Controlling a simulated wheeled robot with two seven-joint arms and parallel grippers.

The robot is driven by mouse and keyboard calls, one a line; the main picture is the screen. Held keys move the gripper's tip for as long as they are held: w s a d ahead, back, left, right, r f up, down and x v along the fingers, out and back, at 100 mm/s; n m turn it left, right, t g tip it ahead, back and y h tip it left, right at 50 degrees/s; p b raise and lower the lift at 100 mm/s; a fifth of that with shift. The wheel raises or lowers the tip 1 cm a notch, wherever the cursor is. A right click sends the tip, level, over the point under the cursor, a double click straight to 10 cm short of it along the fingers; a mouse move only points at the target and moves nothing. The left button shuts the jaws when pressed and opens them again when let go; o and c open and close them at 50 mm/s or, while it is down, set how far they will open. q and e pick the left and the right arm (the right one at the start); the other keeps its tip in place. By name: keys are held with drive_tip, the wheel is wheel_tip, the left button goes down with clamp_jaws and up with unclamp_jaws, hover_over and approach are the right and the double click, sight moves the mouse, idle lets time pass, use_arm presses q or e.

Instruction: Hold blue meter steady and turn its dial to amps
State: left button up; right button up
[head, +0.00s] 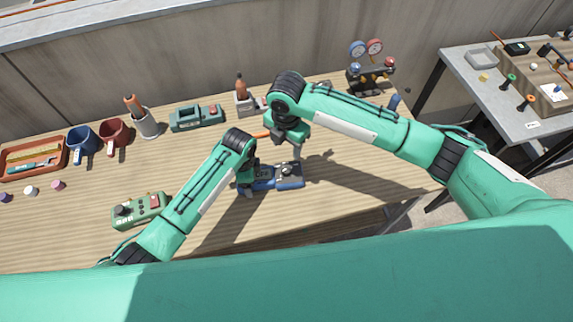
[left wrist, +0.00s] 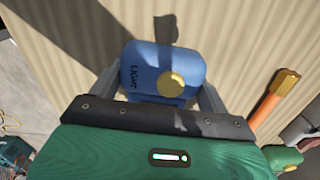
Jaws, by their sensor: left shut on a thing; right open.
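The blue meter (head: 290,181) lies on the wooden table near its front edge, and its dark dial (head: 287,169) shows at the right part. My left gripper (head: 250,187) is shut on the meter at its left part. In the left wrist view, the fingers flank a blue body (left wrist: 145,73) with dark lettering and a round yellow knob (left wrist: 171,82). The dial's setting cannot be read.
A green meter (head: 128,216) lies left of my left arm, and a grey-green one (head: 195,118) stands farther back. Mugs (head: 84,141), an orange tray (head: 34,175) and a gauge set (head: 370,76) line the table. Open wood lies right of the blue meter (head: 350,175).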

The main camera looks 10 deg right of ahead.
sight(287, 168)
wheel_tip(287, 168, down, 12)
drive_tip(key=shift+r, duration=0.25)
drive_tip(key=c, duration=1)
drive_tip(key=shift+o, duration=0.2)
